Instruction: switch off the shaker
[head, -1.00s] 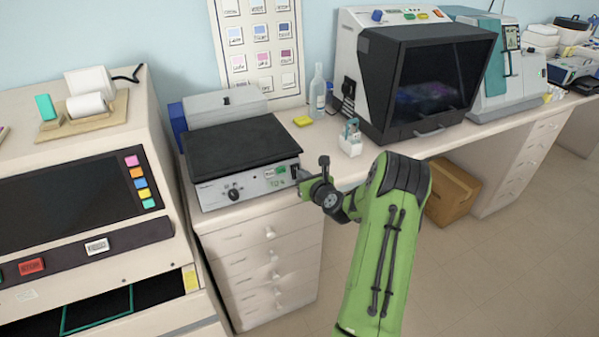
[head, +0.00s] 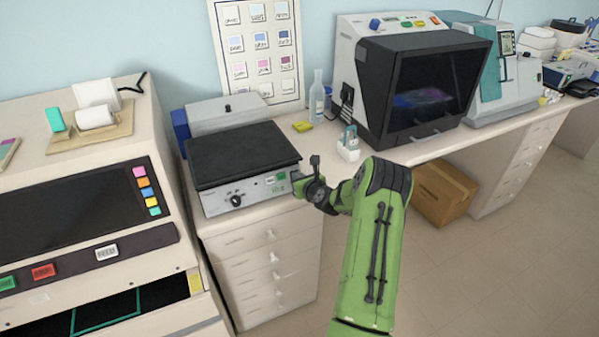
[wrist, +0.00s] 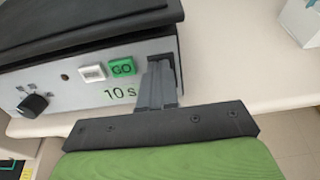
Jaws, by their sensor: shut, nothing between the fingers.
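The shaker (head: 245,188) is a grey box with a black platform (head: 243,153) on top, standing on the bench. Its front panel in the wrist view (wrist: 60,88) has a black knob (wrist: 33,105), a white button (wrist: 92,73), a green GO button (wrist: 122,67) and a green "10 s" reading. A dark recess (wrist: 168,59) is at the panel's right end. My gripper (wrist: 160,66) is shut and empty, its fingertips at this recess, right of the GO button. The fingers partly cover the recess; I cannot tell whether they touch it or which way a switch there is set.
A dark-windowed machine (head: 410,85) is farther right. A cream machine (head: 85,190) stands close at left. The floor at right is clear beside a cardboard box (head: 445,193).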

